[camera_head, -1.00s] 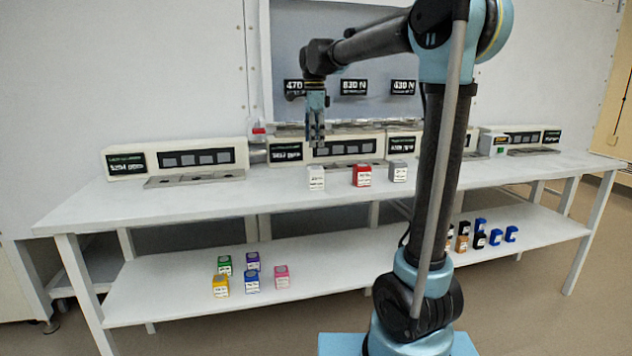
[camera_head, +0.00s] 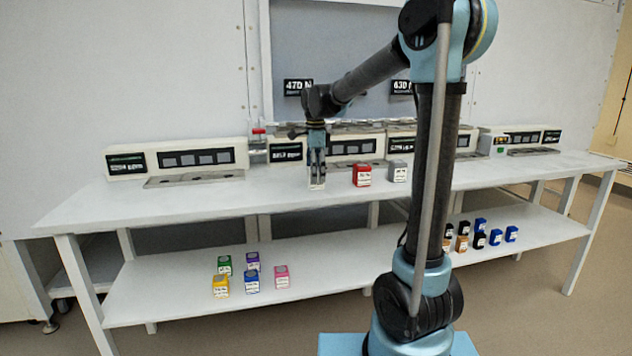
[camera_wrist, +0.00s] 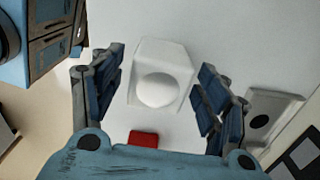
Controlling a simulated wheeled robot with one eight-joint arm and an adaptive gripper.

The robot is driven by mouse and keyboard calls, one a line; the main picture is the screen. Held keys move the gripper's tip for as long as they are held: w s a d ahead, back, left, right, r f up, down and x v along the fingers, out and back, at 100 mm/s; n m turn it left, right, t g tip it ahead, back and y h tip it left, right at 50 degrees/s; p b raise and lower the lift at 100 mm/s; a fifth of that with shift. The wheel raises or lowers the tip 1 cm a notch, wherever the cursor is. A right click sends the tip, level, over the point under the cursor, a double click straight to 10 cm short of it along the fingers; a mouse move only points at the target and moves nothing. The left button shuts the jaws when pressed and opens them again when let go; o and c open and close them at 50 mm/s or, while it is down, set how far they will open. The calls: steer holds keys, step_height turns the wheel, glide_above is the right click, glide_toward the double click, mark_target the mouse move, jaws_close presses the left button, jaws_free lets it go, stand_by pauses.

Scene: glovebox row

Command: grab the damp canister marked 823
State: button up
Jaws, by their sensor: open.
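A white canister (camera_wrist: 162,70) stands on the bench top, between the two fingers of my gripper (camera_wrist: 163,97) in the wrist view. Its round cap faces the camera and a gap shows on each side of it. In the head view my gripper (camera_head: 317,183) is lowered over the white canister and hides most of it. The gripper is open. A red canister (camera_head: 362,176) and a grey canister (camera_head: 397,171) stand to its right on the bench top. No label reading 823 is legible.
Instrument panels (camera_head: 178,160) line the back of the bench (camera_head: 110,208). On the lower shelf stand several coloured canisters (camera_head: 252,282) at the left and several dark, blue and brown ones (camera_head: 480,241) at the right. The bench top's left part is clear.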

steer(key=shift+f, duration=0.35)
steer(key=c, duration=1.2)
steer(key=shift+r, duration=0.15)
